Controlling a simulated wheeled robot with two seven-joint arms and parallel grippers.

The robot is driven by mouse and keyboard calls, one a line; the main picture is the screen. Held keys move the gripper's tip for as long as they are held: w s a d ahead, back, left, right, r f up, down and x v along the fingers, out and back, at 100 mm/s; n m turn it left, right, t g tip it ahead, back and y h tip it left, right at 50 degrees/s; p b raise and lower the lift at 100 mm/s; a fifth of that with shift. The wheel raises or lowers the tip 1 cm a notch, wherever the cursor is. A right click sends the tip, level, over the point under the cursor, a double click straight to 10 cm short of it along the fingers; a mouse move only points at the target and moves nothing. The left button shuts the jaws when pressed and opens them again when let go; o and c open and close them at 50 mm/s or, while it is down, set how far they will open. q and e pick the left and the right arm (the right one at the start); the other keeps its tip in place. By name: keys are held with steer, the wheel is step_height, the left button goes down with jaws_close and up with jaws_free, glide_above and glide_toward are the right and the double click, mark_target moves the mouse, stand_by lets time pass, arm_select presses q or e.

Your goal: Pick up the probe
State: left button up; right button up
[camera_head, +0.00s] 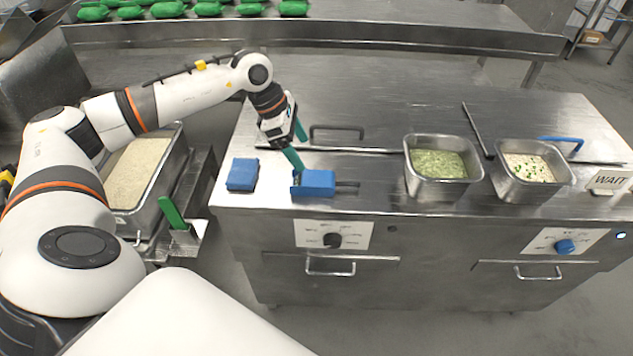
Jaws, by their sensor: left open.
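Whether block and rod are one piece is hard to tell. My left gripper (302,153), with teal fingers, is open just above and behind the blue block. One fingertip reaches down to the block's upper left side; I cannot tell if it touches. My right gripper is out of view.
A second blue block (242,174) lies to the left. A rice pan (178,163) and a green handle (172,212) are at left. The counter behind the gripper has handled lids.

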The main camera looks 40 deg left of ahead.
arm_select(q)
steer(key=p, duration=0.2)
glide_above(317, 178)
steer(key=s+a, duration=0.1)
steer(key=a, duration=0.1)
steer(key=f, duration=0.5)
steer(key=shift+s+d+f, duration=0.2)
steer(key=shift+f, duration=0.05)
steer(key=shift+w+d+f+p, duration=0.1)
steer(key=shift+d+f+p, duration=0.1)
steer(key=shift+f+p, duration=0.25)
steer(key=p+x, duration=0.1)
steer(key=x, duration=0.3)
steer(key=shift+w+a, duration=0.15)
steer(key=shift+a, duration=0.05)
steer(key=shift+f, duration=0.4)
steer(key=c, duration=1.1)
steer(key=shift+o, duration=0.2)
step_height(317, 178, up, 9)
steer(key=shift+w+d+r+b, duration=0.1)
steer(key=shift+b, duration=1)
step_height(317, 178, up, 7)
steer(key=p, duration=0.3)
